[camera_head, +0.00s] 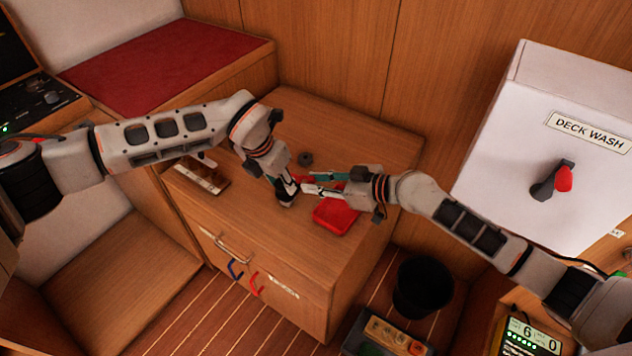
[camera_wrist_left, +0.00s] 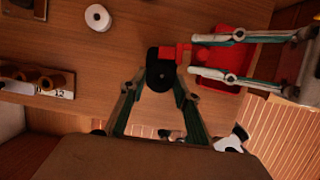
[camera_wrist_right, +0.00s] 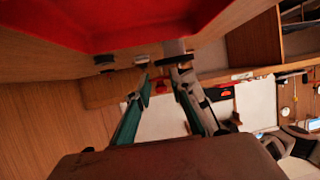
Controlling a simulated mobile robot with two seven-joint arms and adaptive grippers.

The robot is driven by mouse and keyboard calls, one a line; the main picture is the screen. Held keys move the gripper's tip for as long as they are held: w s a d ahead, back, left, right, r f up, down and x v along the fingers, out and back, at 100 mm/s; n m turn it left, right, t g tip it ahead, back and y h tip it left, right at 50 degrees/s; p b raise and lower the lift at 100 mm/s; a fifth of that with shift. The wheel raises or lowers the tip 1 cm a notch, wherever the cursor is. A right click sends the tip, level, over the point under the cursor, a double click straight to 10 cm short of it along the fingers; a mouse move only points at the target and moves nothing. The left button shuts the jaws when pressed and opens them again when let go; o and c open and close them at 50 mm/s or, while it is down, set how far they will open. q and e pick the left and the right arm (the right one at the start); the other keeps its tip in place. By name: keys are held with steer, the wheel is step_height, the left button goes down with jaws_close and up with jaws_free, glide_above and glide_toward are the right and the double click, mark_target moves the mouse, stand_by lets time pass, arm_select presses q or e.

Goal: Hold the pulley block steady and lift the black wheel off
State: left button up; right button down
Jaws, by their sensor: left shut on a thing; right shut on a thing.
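The red pulley block (camera_wrist_left: 182,54) shows in the left wrist view as a small red piece beside the black wheel (camera_wrist_left: 160,68). My left gripper (camera_wrist_left: 157,86) has its fingers on both sides of the wheel and is shut on it. My right gripper (camera_wrist_left: 194,57) comes in from the right and is shut on the block. In the head view the left gripper (camera_head: 289,194) and right gripper (camera_head: 304,184) meet above the cabinet top, hiding most of both parts. The wheel overlaps or touches the block; I cannot tell whether it is raised.
A red tray (camera_head: 336,217) lies on the wooden cabinet top (camera_head: 375,140), close under my right gripper. A small round piece (camera_head: 306,158) stands behind the grippers. A rack (camera_head: 202,176) lies at the left. The white deck wash box (camera_head: 510,130) is at the right.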

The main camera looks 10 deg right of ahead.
arm_select(q)
steer(key=shift+r, duration=1.6)
arm_select(e)
steer(key=c, duration=1.7)
jaws_free()
steer(key=v, duration=1.2)
